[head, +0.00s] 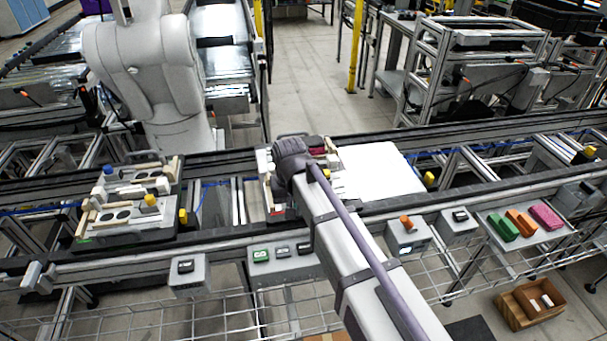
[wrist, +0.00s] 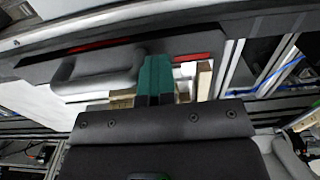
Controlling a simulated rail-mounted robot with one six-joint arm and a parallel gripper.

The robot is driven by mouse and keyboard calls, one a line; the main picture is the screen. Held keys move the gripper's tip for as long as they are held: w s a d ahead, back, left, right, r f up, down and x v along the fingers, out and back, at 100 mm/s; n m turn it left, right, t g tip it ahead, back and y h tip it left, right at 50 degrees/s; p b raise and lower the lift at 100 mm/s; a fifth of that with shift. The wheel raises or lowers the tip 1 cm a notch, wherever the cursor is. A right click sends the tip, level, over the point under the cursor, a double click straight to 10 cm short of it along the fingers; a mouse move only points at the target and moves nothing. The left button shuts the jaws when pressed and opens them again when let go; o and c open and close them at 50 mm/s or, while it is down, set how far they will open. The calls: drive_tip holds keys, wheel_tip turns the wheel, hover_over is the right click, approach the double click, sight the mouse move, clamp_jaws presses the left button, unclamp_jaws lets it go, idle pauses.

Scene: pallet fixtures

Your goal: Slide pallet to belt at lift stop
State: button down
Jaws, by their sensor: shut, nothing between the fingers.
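One pallet (head: 265,163) sits on the conveyor at the middle of the head view, largely hidden by my arm. Wooden blocks and a dark red part show on it. A second pallet (head: 88,230) with wooden blocks and round holes sits on the conveyor at left. In the wrist view my gripper (wrist: 156,78) shows teal fingers, shut together and empty. They are beside the right end of a grey handle (wrist: 95,70); contact cannot be told. Wooden blocks (wrist: 203,82) show behind the fingers. In the head view my fingers are hidden by the arm's end.
A flat white plate (head: 380,172) lies right of the middle pallet. Control boxes (head: 285,268) line the front rail. A shelf with green, orange and pink blocks (head: 545,216) is at right. A wooden box (head: 530,303) is lower right. A large white robot arm (head: 150,70) stands behind the conveyor.

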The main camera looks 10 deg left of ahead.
drive_tip(key=shift+w+d, duration=1.8)
drive_tip(key=shift+d, duration=2.2)
drive_tip(key=shift+w+d, duration=1.75)
drive_tip(key=shift+d, duration=2.25)
drive_tip(key=shift+w+d, duration=1.8)
drive_tip(key=shift+d, duration=2.2)
drive_tip(key=shift+s+a, duration=0.2)
drive_tip(key=shift+a, duration=0.1)
drive_tip(key=shift+a+r, duration=0.1)
drive_tip(key=shift+r, duration=0.1)
wheel_tip(320, 180, up, 9)
drive_tip(key=p, duration=0.9)
drive_tip(key=shift+a+f, duration=0.15)
drive_tip(key=shift+a, duration=0.05)
drive_tip(key=s+d+m, duration=0.2)
drive_tip(key=s+d, duration=0.3)
drive_tip(key=s, duration=0.4)
drive_tip(key=s+d+f+m, duration=0.1)
drive_tip(key=s+d, duration=0.4)
drive_tip(key=s, duration=0.5)
drive_tip(key=shift+s+d+m+b, duration=0.2)
drive_tip(key=shift+m+b, duration=0.25)
drive_tip(key=shift+m, duration=0.45)
